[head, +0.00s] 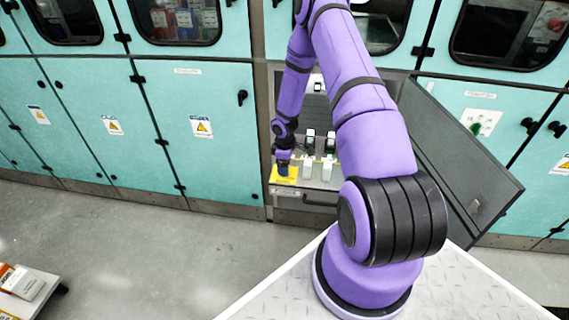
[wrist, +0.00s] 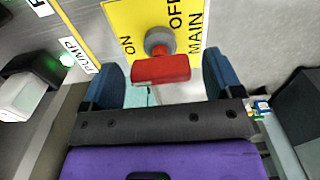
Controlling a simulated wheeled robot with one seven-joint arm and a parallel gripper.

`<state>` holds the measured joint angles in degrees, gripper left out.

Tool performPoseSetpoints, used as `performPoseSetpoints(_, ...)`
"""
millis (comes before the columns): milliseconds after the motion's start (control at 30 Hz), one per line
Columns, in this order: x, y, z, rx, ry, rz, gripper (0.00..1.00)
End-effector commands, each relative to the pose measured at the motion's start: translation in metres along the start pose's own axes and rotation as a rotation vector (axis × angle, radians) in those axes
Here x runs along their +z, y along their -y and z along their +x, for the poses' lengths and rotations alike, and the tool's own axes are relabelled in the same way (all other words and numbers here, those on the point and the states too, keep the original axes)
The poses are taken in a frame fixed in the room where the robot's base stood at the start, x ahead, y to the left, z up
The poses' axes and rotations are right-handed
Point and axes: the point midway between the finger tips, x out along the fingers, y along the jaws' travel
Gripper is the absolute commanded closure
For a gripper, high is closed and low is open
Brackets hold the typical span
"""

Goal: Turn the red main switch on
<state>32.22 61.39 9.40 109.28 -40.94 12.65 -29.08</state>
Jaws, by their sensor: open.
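The red main switch (wrist: 160,69) is a red handle on a grey round collar, mounted on a yellow plate (wrist: 114,22) lettered ON, OFF and MAIN. In the wrist view the handle lies crosswise, with ON to the left of the collar and OFF up and to the right. I cannot tell which label it is set to. My gripper (wrist: 161,64) is open, with one blue finger on each side of the red handle and gaps showing between. In the head view my gripper (head: 283,168) is over the yellow plate (head: 291,181), hiding the switch.
A black-and-white module (wrist: 25,88) stands left of the plate, near a PUMP label (wrist: 75,55). Several white-fronted modules (head: 327,168) stand right of my gripper in the open cabinet bay. An open grey door (head: 460,150) hangs at its right.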

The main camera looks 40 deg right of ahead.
Motion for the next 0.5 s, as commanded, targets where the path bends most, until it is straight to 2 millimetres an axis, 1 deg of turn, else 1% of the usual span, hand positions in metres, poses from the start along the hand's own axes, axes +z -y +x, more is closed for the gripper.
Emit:
performPoseSetpoints(133,0.000,0.000,-0.003,0.000,0.000,0.001,0.15)
performPoseSetpoints(233,0.000,-0.001,-0.012,0.002,-0.001,0.002,0.15)
performPoseSetpoints(367,0.000,-0.001,-0.033,0.003,-0.001,0.001,0.15)
performPoseSetpoints(500,0.000,-0.001,-0.059,0.002,-0.001,0.002,0.15)
